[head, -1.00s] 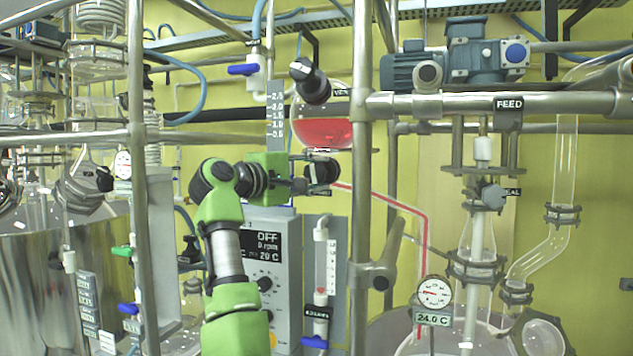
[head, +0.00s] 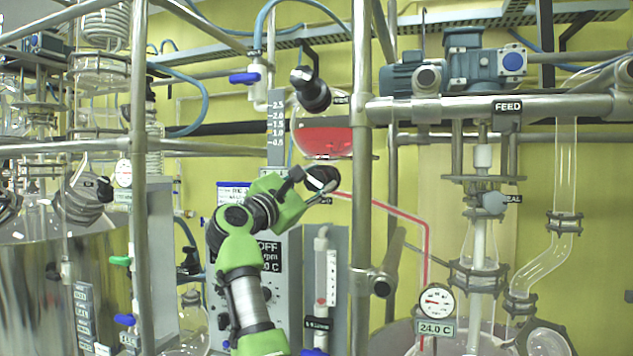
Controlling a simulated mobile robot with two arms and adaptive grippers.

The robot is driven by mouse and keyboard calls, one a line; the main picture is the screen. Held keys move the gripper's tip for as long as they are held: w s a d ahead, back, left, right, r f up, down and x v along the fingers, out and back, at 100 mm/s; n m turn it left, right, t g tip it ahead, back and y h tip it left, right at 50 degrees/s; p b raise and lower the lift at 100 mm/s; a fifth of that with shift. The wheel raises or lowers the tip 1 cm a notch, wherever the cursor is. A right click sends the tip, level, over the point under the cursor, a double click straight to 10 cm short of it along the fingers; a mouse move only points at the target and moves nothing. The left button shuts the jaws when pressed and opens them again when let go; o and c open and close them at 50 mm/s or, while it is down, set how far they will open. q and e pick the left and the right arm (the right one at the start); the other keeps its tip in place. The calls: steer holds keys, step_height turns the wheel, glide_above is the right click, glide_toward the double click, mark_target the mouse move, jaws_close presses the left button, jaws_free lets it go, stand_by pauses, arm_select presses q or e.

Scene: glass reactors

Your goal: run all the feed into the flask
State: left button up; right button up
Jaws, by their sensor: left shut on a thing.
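The glass feed vessel (head: 325,137) hangs behind the upright steel post, with red liquid in its lower part beside a level scale (head: 277,130). My left gripper (head: 318,187) is just below it, tilted, and shut on the valve handle at the vessel's outlet. The fingers mostly hide the handle. A thin tube filled with red (head: 428,245) runs from there to the right and down to the glass flask (head: 395,340), whose top shows at the lower right edge. The flask's inside is mostly out of frame. My right gripper is not in view.
Upright steel posts (head: 361,230) and a horizontal rail (head: 440,108) with a FEED label stand close to my left arm. A grey control box (head: 290,290) and a flow meter (head: 325,280) are behind it.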

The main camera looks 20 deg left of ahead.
arm_select(q)
steer(key=shift+n, duration=0.5)
steer(key=o, duration=1.1)
steer(key=v, duration=1.2)
steer(key=shift+d+f, duration=0.15)
steer(key=shift+w, duration=0.1)
